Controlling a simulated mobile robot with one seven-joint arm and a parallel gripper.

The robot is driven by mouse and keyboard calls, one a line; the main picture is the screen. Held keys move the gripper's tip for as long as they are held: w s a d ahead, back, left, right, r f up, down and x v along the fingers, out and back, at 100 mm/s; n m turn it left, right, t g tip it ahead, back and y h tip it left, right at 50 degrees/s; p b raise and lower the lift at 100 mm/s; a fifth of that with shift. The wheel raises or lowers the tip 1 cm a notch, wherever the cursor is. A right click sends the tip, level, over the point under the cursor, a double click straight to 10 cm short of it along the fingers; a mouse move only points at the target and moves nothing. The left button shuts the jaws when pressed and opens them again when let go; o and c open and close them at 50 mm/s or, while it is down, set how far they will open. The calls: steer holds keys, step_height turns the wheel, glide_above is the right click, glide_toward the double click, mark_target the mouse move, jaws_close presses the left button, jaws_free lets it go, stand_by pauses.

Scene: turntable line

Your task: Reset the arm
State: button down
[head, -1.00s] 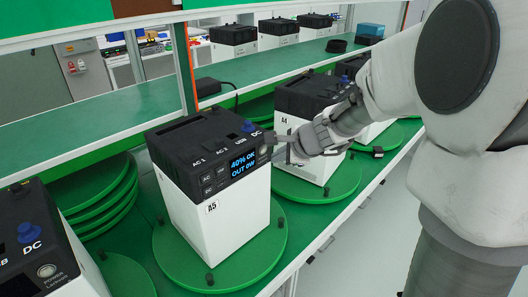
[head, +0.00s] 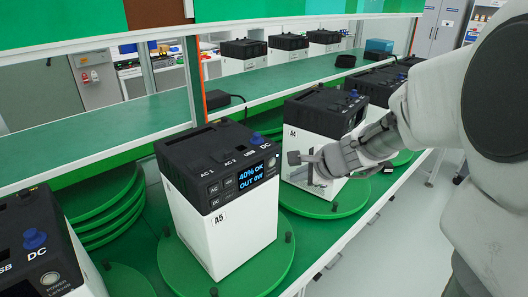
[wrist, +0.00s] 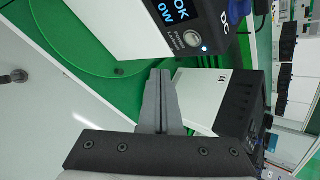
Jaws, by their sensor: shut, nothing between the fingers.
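My gripper (head: 303,167) is shut and empty in the head view, right of the power station A5 and in front of the power station A4. The wrist view also shows the shut gripper fingers (wrist: 160,88). A5 (head: 232,232) is a white box with a black top, a blue knob and a lit display reading "40% OK, OUT 0W". It stands on a green turntable (head: 178,268). A4 (head: 299,140) is a similar box behind my gripper, partly hidden by it. In the wrist view, A5 (wrist: 98,22) is above the fingers and A4 (wrist: 240,105) is to their right.
Another black-topped station (head: 35,245) stands at the lower left. Stacked green discs (head: 112,218) lie under the shelf (head: 110,120). More stations (head: 375,84) stand further along the line. Open floor (head: 375,240) lies at the right of the bench edge.

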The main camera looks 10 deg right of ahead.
steer(key=s+a+r+n+g, duration=0.1)
steer(key=s+a+r+n, duration=0.15)
steer(key=s+n, duration=0.55)
steer(key=s+a+r+n+g, duration=0.1)
steer(key=s+a+r+n, duration=0.15)
steer(key=s+n, duration=0.5)
steer(key=s+d+n+h, duration=0.3)
steer(key=s+d, duration=0.1)
steer(key=s, duration=0.5)
steer(key=shift+s+r+g+h, duration=0.25)
steer(key=shift+r+g+h, duration=0.05)
steer(key=shift+r, duration=0.05)
